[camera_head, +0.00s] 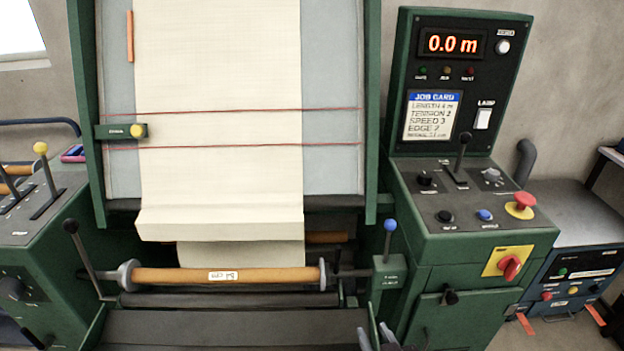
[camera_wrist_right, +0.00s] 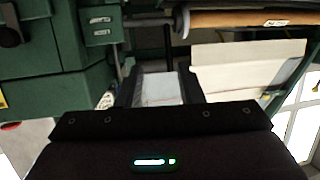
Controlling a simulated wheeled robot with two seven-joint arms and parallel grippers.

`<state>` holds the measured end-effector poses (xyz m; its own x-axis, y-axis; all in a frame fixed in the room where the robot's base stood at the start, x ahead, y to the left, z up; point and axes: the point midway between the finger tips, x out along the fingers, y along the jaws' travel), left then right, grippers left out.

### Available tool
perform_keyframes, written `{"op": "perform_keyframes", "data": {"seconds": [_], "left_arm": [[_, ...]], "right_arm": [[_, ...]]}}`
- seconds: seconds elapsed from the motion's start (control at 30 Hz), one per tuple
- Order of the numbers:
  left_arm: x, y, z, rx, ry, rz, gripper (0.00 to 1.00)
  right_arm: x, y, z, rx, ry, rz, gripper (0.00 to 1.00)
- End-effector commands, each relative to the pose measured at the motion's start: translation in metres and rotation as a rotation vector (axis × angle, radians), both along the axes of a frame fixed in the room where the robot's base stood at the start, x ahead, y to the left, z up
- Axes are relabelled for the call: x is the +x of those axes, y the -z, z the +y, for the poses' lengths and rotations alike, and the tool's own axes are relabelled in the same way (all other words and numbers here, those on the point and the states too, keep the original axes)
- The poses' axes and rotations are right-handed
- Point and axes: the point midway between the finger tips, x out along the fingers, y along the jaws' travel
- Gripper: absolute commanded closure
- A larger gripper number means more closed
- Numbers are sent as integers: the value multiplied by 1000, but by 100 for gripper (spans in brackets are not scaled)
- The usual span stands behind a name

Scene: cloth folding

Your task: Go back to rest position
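My right gripper (camera_head: 375,332) shows at the bottom edge of the head view, in front of the machine and below the blue-knobbed lever. In the right wrist view its two dark fingers (camera_wrist_right: 161,80) stand apart with nothing held between them. My left gripper is not in view. The cream cloth (camera_head: 220,80) hangs down over the grey inspection board, and its lower edge is folded above the orange roller (camera_head: 225,275). The roller and pale cloth also show in the right wrist view, apart from the fingers.
A green control console (camera_head: 470,240) stands right of the board, with a red mushroom button (camera_head: 520,204) and a display (camera_head: 453,44) reading 0.0 m. A levered cabinet (camera_head: 40,230) stands at left. A blue-knobbed lever (camera_head: 389,235) rises close behind my right gripper. A dark roller lies below.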

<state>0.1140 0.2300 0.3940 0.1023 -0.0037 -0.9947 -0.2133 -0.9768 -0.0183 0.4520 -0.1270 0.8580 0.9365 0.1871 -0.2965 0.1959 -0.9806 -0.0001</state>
Motion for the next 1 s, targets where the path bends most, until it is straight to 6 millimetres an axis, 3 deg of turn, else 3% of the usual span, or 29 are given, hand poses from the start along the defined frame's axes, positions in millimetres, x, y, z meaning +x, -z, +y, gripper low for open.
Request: {"op": "perform_keyframes", "data": {"seconds": [0.23,0.5,0.9,1.0], "left_arm": [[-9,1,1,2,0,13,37],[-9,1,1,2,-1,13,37],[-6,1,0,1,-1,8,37],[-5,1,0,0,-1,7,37]], "right_arm": [[-18,2,-17,-47,21,285,66],[-68,-2,-42,-125,32,633,66],[-129,-19,-68,-202,45,931,66],[-124,7,-67,-207,43,954,66]]}}
